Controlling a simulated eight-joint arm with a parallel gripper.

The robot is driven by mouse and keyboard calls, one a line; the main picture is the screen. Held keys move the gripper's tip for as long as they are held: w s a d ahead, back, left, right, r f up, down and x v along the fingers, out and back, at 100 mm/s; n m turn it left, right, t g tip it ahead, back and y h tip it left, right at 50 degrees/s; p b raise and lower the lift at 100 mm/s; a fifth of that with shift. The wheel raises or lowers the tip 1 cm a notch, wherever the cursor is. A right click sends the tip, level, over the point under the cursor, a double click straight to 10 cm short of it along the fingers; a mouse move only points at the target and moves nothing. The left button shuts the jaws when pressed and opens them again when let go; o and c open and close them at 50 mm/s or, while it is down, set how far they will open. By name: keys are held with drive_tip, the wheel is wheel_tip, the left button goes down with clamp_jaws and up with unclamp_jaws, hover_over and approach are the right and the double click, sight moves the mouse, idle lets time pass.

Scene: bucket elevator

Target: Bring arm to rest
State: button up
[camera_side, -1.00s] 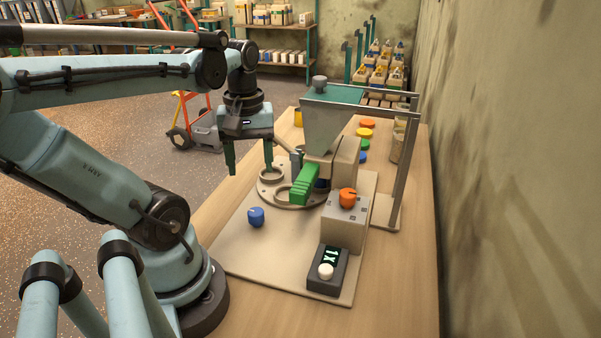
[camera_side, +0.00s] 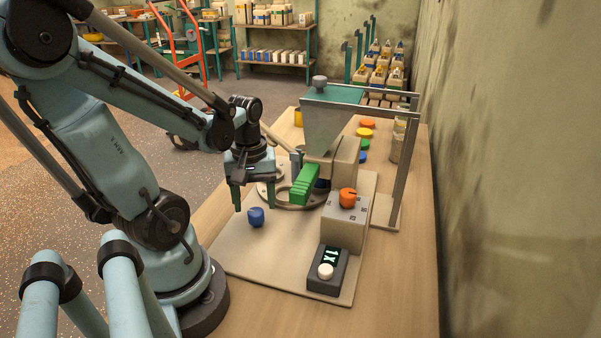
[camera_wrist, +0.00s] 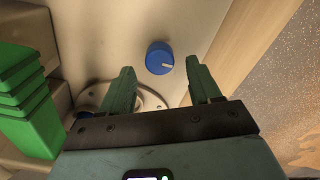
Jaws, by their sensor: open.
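My gripper (camera_side: 254,205) is open, its green fingers pointing down above the left part of the beige base plate (camera_side: 245,255). Nothing is between the fingers. A blue knob-like cylinder (camera_side: 256,217) with a pale line stands on the plate just below and beside the fingers in the side view. In the wrist view the open gripper (camera_wrist: 165,90) shows with the blue cylinder (camera_wrist: 159,58) beyond the fingertips, apart from them. The round beige turntable ring (camera_side: 300,205) is partly hidden behind the gripper.
A green ribbed block (camera_side: 305,184) juts out beside the gripper, below the hopper (camera_side: 331,125) on its metal frame (camera_side: 404,165). An orange knob (camera_side: 347,197) and a black 1X box (camera_side: 327,270) stand at front right. Coloured discs (camera_side: 365,132) lie behind. The plate's front left is clear.

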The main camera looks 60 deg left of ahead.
drive_tip(key=shift+f, duration=1.1)
drive_tip(key=shift+r, duration=0.1)
drive_tip(key=shift+r, duration=5.4)
drive_tip(key=shift+f, duration=5.7)
drive_tip(key=m, duration=0.9)
drive_tip(key=shift+w+m, duration=0.1)
drive_tip(key=shift+m, duration=0.3)
